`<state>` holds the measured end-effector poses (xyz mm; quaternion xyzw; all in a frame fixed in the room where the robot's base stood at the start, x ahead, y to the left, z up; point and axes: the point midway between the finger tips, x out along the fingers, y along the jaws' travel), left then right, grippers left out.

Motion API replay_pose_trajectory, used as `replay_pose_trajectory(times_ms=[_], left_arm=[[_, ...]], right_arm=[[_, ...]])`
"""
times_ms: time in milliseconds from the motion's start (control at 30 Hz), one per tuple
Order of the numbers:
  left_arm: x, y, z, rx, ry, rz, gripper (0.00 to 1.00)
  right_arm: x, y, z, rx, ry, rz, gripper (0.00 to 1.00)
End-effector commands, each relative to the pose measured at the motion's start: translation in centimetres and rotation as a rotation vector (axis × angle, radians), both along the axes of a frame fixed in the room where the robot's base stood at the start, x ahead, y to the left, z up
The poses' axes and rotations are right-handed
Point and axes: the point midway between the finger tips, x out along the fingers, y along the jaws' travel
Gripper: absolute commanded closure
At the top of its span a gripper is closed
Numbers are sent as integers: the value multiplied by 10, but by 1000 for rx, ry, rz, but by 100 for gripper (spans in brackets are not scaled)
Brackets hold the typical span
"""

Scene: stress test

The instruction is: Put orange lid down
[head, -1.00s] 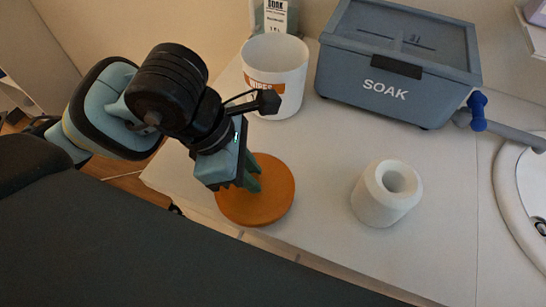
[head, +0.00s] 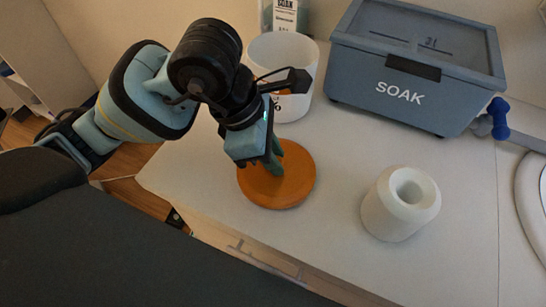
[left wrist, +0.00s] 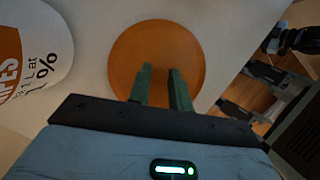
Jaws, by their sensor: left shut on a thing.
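The orange lid (head: 288,188) is a flat round disc over the white counter near its front left edge. My left gripper (head: 275,170) is over the lid, its green fingers pointing down and shut on it. In the left wrist view the lid (left wrist: 150,45) lies beyond the fingertips (left wrist: 160,72), which overlap its near part. I cannot tell whether the lid touches the counter. My right gripper does not show.
A white wipes tub (head: 290,106) stands behind the lid, partly hidden by my left arm. A blue-grey SOAK box (head: 400,92) is at the back. A white hollow cylinder (head: 385,218) stands to the right. Counter (head: 335,165) between lid and cylinder is clear.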

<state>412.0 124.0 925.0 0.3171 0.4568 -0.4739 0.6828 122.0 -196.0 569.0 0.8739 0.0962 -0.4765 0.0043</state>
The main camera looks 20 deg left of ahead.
Motion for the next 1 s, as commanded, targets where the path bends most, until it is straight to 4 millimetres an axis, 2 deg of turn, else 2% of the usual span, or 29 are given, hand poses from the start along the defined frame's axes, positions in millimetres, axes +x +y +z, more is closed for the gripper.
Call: replay_pose_trajectory(times_ms=[33,133,467,500,667,1000], left_arm=[[-1,0,-10,1,4,1,100],[0,0,-19,0,1,1,100],[0,0,-22,-1,-1,0,100],[0,0,-22,-1,-1,0,78],[0,0,-21,-1,-1,0,58],[0,0,-18,0,-2,1,58]], right_arm=[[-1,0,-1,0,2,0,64],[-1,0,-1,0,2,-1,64],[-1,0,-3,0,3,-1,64],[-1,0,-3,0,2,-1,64],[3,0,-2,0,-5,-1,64],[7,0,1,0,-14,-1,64]])
